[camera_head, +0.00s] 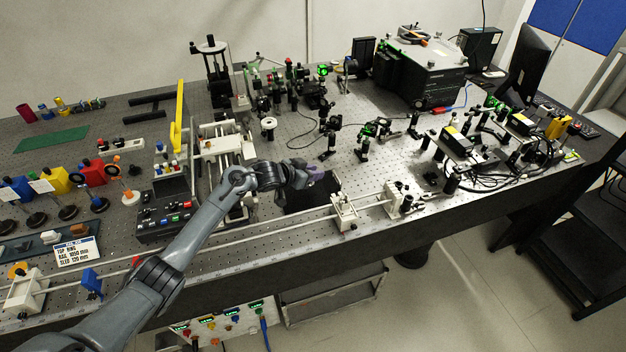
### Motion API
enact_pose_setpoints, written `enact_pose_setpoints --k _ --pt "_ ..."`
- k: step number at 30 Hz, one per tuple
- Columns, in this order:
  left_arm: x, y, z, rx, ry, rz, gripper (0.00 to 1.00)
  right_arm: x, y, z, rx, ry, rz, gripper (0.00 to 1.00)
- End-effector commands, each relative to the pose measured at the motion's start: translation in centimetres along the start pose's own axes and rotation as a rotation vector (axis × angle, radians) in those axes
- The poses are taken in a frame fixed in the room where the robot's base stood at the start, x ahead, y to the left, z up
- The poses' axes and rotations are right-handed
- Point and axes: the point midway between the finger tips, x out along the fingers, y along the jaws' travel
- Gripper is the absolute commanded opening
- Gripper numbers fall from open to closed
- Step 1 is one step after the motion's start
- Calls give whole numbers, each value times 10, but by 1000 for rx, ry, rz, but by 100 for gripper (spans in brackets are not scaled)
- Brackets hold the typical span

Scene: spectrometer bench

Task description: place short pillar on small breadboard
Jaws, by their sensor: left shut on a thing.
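My left arm comes in from the lower left, and its gripper (312,176) is over the middle of the bench. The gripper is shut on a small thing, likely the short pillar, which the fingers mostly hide. Its shape and tilt cannot be made out. A small black breadboard (296,204) lies flat on the bench just under and in front of the gripper. The gripper hides part of its far side. I cannot tell whether the held thing touches the board. My right gripper is not in view.
A white rail with holders (344,211) runs close along the board's front right. A white framed device (222,141) and a dark control box (166,213) stand to the left. Several optics mounts and a ring-topped post (268,125) stand behind. Bare bench lies right of the board.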

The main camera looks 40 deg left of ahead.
Motion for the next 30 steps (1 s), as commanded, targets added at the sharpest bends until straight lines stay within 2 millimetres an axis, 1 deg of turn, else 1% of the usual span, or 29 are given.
enact_pose_setpoints --k 1,3,6,19,20,24,25,30 --pt "4 0 8 -2 -1 1 0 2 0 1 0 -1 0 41" --pt "8 0 16 -3 -1 0 0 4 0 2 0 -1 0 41" --pt "13 0 24 -1 0 -1 0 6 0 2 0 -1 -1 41" --pt "16 0 29 -1 1 -1 0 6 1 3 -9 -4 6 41" --pt "16 0 30 -1 0 -1 28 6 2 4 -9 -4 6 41" --pt "16 0 29 -1 0 -1 50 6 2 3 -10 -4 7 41" --pt "16 0 29 -1 0 -1 52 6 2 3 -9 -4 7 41" --pt "16 0 29 -1 0 -1 52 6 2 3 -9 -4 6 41"
